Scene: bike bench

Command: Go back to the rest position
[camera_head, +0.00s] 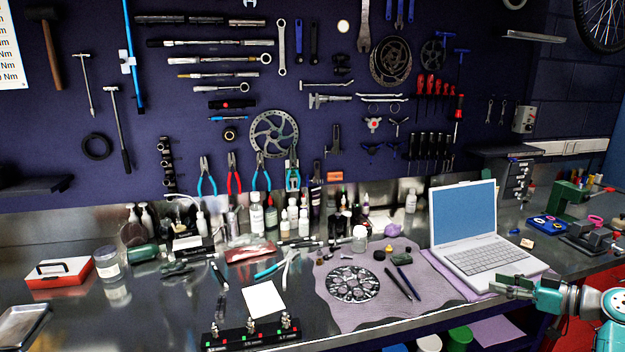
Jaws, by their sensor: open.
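My gripper (512,287) is at the lower right, in front of the laptop (465,229) and near the bench's front edge. It points left and its jaws are open with nothing visible between them. My teal and grey arm comes in from the right edge of the picture. Whether the gripper touches the bench or the cloth below it cannot be told from this view.
The steel bench (150,310) runs across the picture. A grey cloth (345,315) bears a round metal part (352,284). Pliers (283,266), a white paper (263,300) and a rack with small fittings (250,335) lie left of it. Tools hang behind.

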